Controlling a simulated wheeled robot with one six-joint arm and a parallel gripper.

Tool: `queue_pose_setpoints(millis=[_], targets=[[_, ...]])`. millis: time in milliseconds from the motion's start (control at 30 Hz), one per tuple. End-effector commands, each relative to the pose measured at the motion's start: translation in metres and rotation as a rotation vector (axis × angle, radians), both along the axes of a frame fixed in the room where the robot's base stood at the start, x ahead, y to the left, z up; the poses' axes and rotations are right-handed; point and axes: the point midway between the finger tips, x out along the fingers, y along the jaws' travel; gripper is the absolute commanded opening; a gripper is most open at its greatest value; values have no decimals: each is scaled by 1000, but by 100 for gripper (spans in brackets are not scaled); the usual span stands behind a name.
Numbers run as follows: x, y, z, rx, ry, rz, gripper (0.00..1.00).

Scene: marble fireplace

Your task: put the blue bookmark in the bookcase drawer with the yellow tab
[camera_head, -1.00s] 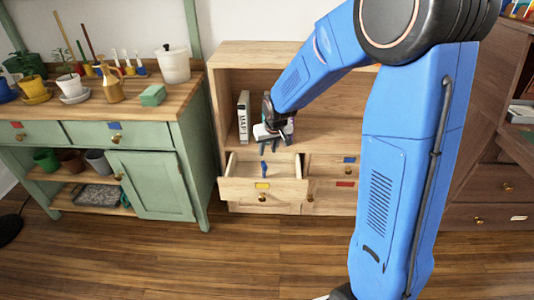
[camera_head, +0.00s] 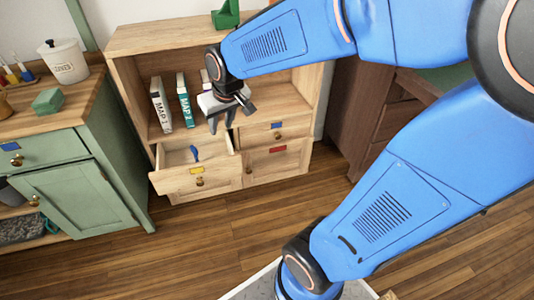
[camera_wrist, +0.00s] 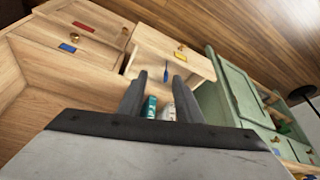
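The blue bookmark (camera_head: 195,153) is inside the pulled-out bookcase drawer (camera_head: 176,184), whose front carries a yellow tab (camera_head: 196,170). In the wrist view the bookmark (camera_wrist: 166,69) shows beyond my fingertips, over the drawer with the yellow tab (camera_wrist: 180,58). My gripper (camera_head: 221,126) is above the drawer's right side, in front of the bookcase (camera_head: 132,98). In the wrist view my gripper (camera_wrist: 160,78) has its two fingers apart, with nothing held between them. The gripper does not touch the bookmark.
A blue-tab drawer (camera_head: 258,137) and a red-tab drawer (camera_head: 262,161) are shut at the right. Books, MAP 1 (camera_head: 160,104) and MAP 2 (camera_head: 184,100), stand on the shelf. A green cabinet (camera_head: 75,205) stands left. The wooden floor (camera_head: 200,240) in front is clear.

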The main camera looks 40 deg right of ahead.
Motion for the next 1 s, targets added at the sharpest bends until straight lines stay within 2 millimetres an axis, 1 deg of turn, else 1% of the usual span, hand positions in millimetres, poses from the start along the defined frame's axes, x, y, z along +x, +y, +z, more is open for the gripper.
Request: queue_pose_setpoints(millis=[33, 267, 400, 500, 600, 700, 800, 1000], targets=[[-16, -3, 7, 1, -6, -4, 32], [-83, -12, 25, 0, -10, -15, 32], [-124, -17, 30, 1, -11, -22, 32], [-152, -20, 31, 1, -13, -27, 32], [-175, -21, 30, 1, -13, -30, 32], [-192, -22, 29, 1, -13, -32, 32], [-202, -23, 28, 2, -11, -34, 32], [-206, -23, 27, 2, -10, -34, 32]])
